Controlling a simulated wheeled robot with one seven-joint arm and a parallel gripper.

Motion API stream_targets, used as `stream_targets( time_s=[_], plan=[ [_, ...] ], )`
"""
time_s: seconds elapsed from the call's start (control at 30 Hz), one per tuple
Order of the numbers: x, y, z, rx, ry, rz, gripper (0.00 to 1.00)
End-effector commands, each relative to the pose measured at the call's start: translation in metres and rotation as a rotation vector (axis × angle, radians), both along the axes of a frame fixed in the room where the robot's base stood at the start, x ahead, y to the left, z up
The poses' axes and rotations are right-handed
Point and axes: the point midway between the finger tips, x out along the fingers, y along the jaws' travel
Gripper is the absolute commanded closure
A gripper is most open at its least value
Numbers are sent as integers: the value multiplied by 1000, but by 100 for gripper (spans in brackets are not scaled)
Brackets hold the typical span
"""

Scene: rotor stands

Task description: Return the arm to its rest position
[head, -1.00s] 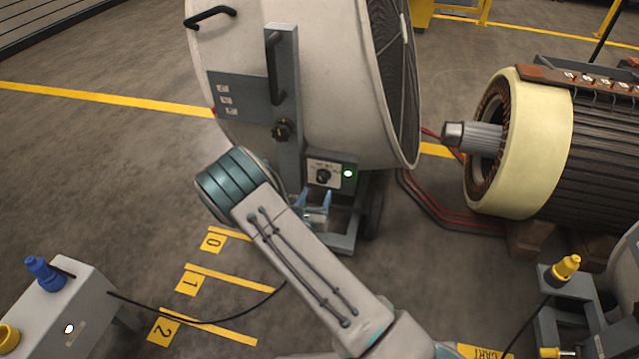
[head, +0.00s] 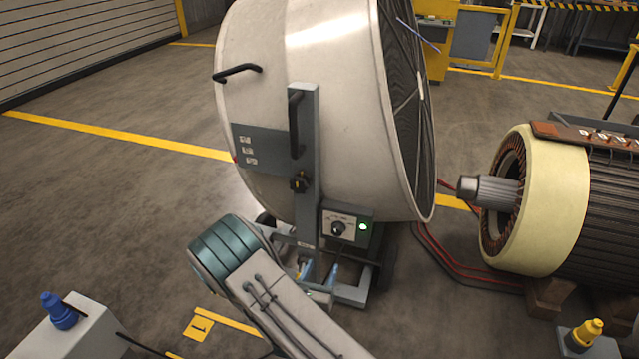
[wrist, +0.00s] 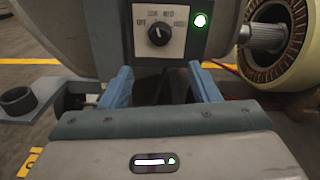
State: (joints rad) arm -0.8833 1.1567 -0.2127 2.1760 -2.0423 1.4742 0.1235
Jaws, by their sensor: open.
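My gripper (head: 318,274) is low in front of the fan's base, partly hidden behind my own forearm in the head view. In the wrist view my gripper (wrist: 165,85) shows two blue fingers spread apart with nothing between them. Just beyond the fingers is the fan's control box (head: 347,228), with a black rotary knob and a lit green lamp; it also shows in the wrist view (wrist: 172,15). The fingers appear apart from the knob, below it in the wrist view.
The large drum fan (head: 330,130) stands close in front of my arm. A stator with a shaft (head: 555,200) is at right, with red cables on the floor between. A grey box with a blue plug (head: 75,330) is at lower left. Open floor (head: 110,210) lies left.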

Motion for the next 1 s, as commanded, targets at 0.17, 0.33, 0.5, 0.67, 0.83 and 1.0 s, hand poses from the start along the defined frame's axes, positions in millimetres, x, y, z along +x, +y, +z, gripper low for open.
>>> stream_targets(
  time_s=[0.17, 0.33, 0.5, 0.67, 0.83, 1.0],
  plan=[
    [2, -9, 18, 23, -12, -48, 45],
    [2, -50, 86, 129, -60, -264, 45],
    [-15, -106, 161, 294, -115, -559, 45],
    [-44, -148, 220, 469, -160, -818, 45],
    [-82, -180, 274, 675, -207, -1074, 45],
    [-122, -197, 321, 905, -255, -1307, 45]
  ],
)
